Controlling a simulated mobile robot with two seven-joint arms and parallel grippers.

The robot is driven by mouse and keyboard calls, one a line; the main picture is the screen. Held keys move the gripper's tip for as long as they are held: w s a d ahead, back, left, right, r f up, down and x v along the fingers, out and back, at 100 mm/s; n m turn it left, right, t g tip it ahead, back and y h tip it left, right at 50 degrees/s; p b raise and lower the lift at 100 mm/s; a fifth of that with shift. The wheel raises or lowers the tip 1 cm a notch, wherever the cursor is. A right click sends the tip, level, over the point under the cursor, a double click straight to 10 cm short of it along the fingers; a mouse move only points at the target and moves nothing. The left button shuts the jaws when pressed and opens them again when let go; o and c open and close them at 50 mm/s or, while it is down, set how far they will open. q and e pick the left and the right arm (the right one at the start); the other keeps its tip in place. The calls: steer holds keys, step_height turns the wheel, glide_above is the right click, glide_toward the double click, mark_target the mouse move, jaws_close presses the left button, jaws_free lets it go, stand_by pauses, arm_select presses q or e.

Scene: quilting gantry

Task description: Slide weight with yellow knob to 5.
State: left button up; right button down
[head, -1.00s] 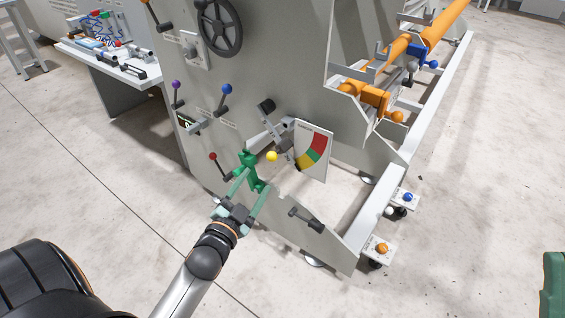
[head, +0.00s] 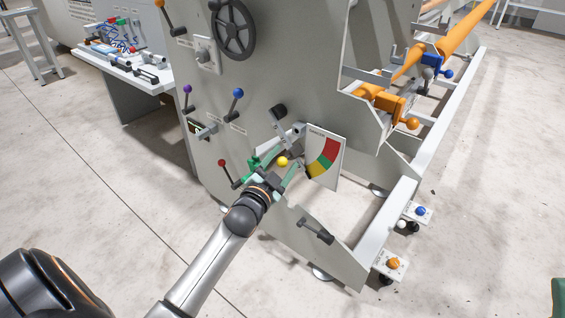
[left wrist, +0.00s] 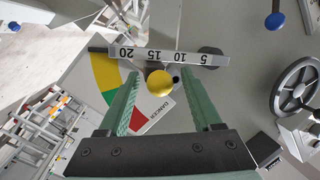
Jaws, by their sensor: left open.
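The yellow knob (head: 283,162) of the weight is on the side of the grey machine, beside a red, yellow and green gauge plate (head: 323,158). In the left wrist view the yellow knob (left wrist: 160,83) stands in front of a scale bar (left wrist: 105,52) marked 5, 10, 15 and 20. It appears just below the 15. The weight's body is mostly hidden. My left gripper (head: 278,170) is at the knob. In the left wrist view its two green fingers (left wrist: 159,76) are open, one on each side of the knob, with gaps showing. My right gripper is not seen.
A red-knobbed lever (head: 222,163) and a dark handle (head: 316,231) flank my left arm. Blue (head: 238,93) and purple (head: 187,90) levers and a handwheel (head: 233,28) are above. Open floor lies in front of the machine.

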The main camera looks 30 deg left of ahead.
arm_select(q)
jaws_close()
stand_by(0.4)
stand_by(0.9)
